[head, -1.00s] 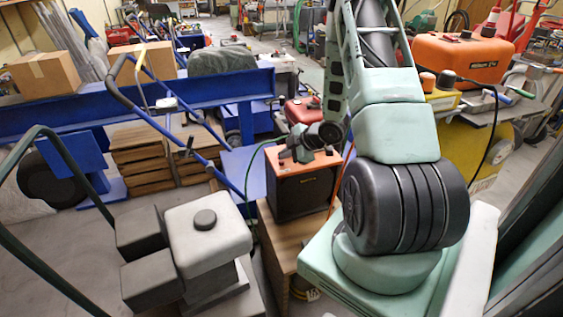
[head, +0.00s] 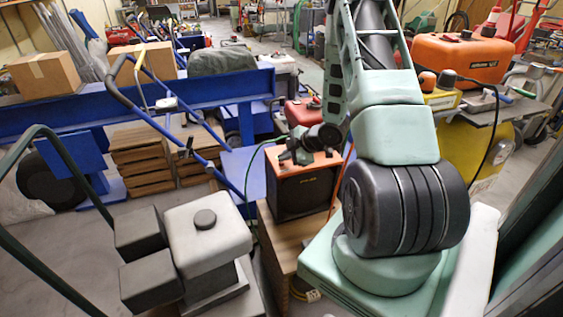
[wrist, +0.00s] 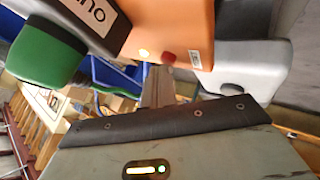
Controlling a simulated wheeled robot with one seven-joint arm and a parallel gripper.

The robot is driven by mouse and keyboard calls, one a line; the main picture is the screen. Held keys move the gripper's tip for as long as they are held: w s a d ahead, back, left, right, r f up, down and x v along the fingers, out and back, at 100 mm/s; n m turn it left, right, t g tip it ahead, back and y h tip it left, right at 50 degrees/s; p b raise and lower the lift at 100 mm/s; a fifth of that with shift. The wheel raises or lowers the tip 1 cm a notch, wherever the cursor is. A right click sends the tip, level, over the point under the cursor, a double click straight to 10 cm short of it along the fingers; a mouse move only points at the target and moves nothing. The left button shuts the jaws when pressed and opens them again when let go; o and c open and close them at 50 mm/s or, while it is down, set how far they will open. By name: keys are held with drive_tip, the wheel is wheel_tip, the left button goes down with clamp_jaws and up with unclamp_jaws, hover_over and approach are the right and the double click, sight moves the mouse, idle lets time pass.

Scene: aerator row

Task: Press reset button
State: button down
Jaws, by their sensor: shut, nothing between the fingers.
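An orange-topped black box (head: 303,190) stands on a wooden stand near the middle of the head view. In the wrist view its orange face (wrist: 178,25) carries a small round red button (wrist: 168,57), a glowing yellow light (wrist: 144,53) and a small white label. My gripper (wrist: 158,72) is shut and empty, its narrow fingertips just short of or at the red button; I cannot tell whether they touch. In the head view my gripper (head: 293,156) is low over the box's orange top, and the button cannot be made out there.
A grey machine (head: 210,235) stands left of the box, with a blue tubular handle (head: 160,115) behind. A yellow machine (head: 475,145) stands to the right.

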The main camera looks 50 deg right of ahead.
drive_tip(key=shift+r+p, duration=0.75)
drive_tip(key=shift+r, duration=0.1)
wheel_tip(320, 180, up, 5)
drive_tip(key=p, duration=0.4)
idle(0.8)
